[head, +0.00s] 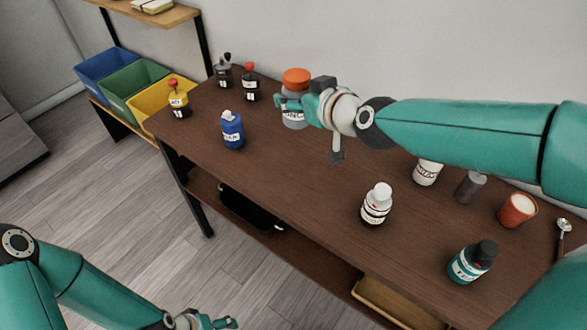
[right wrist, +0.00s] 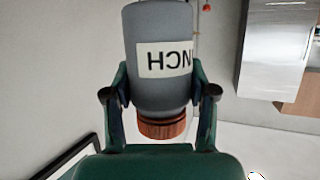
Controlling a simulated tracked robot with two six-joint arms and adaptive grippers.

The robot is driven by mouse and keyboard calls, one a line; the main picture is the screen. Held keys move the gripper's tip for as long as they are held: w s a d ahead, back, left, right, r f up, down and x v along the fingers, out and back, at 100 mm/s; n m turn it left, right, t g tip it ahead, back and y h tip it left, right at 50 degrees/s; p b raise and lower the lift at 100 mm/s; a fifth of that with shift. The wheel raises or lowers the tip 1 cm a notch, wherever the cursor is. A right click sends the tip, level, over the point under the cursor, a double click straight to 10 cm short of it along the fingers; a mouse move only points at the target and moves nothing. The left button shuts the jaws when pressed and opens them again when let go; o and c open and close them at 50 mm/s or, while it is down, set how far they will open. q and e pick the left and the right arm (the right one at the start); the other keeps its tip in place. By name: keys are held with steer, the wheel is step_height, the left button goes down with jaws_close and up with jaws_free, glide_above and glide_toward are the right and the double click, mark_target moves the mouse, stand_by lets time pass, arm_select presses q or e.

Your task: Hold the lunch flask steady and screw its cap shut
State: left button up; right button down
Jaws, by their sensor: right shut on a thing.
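The lunch flask (head: 292,121) is a grey cylinder with a white label at the far side of the brown table. Its orange cap (head: 297,77) sits on top; I cannot tell how tightly. My right gripper (head: 290,103) is shut around the flask's body from the right. In the right wrist view the flask (right wrist: 160,88) appears upside down between the fingers, its label partly cut off, with the cap (right wrist: 162,129) at the lower end. Whether the flask's base touches the table is unclear. My left gripper (head: 212,322) is at the bottom edge, away from the flask, partly cut off.
A white bottle (head: 376,205), teal bottle (head: 471,265), grey cylinder (head: 470,187) and orange cup (head: 517,210) stand right. The table's middle is clear.

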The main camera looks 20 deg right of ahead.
mark_target(304, 126)
steer(key=shift+s+d+r, duration=0.1)
steer(key=shift+d, duration=0.05)
steer(key=shift+f, duration=0.25)
step_height(304, 126, down, 7)
steer(key=b, duration=0.3)
steer(key=shift+r+b, duration=0.1)
steer(key=shift+b, duration=0.25)
step_height(304, 126, down, 8)
steer(key=shift+f+b, duration=0.25)
steer(key=shift+b, duration=0.05)
steer(key=shift+f, duration=2.2)
